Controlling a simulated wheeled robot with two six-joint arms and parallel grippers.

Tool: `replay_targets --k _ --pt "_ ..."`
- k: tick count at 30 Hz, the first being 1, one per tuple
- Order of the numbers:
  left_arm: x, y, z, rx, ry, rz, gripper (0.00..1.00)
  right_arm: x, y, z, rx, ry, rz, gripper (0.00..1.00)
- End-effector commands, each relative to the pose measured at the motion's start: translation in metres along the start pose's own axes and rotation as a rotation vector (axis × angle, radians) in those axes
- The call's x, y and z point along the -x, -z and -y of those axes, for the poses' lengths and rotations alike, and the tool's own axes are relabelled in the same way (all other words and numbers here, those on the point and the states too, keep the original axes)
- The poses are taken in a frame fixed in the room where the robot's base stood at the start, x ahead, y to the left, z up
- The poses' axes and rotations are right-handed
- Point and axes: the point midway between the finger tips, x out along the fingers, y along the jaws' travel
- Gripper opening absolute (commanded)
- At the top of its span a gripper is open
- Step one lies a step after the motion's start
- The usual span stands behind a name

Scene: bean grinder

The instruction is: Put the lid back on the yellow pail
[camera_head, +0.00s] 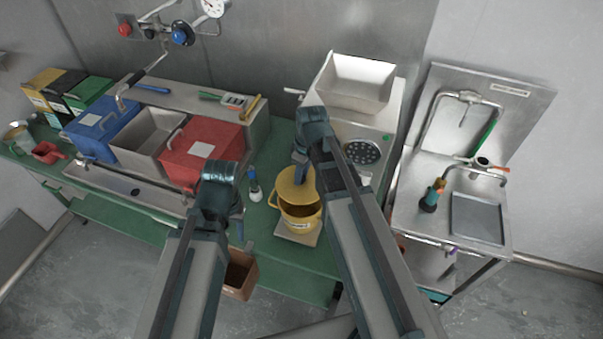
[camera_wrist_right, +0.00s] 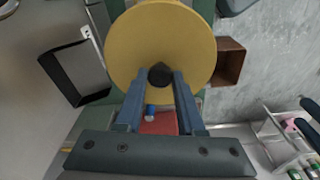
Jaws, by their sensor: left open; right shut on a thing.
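The yellow pail (camera_head: 299,223) stands on a small pale plate on the green bench, its dark inside partly showing at the front. The round yellow lid (camera_head: 290,186) is held above the back part of the pail, off-centre. In the right wrist view the lid (camera_wrist_right: 135,45) is a broad disc that hides the pail. My right gripper (camera_head: 302,170) is shut on the lid's black knob (camera_wrist_right: 160,76). My left gripper (camera_head: 236,208) is open and apart from the pail, to its left. Its fingertips are hard to make out.
A steel machine with a hopper (camera_head: 358,85) stands behind and right of the pail. A small bottle (camera_head: 254,186) stands left of the pail. Red (camera_head: 203,155) and blue (camera_head: 103,122) bins are further left. A brown box (camera_head: 239,274) is below the bench's front edge.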

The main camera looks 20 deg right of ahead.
Motion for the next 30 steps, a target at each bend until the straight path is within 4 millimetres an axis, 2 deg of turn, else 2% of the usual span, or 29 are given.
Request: replay_targets --k 21,30 --pt "-0.058 0.004 -0.005 -0.011 0.002 0.000 0.50 -0.058 -0.007 0.000 0.000 0.000 0.000 0.00" --pt "-0.061 0.004 -0.005 -0.011 0.002 0.000 0.50 -0.061 -0.007 0.000 0.000 0.000 0.000 0.00"
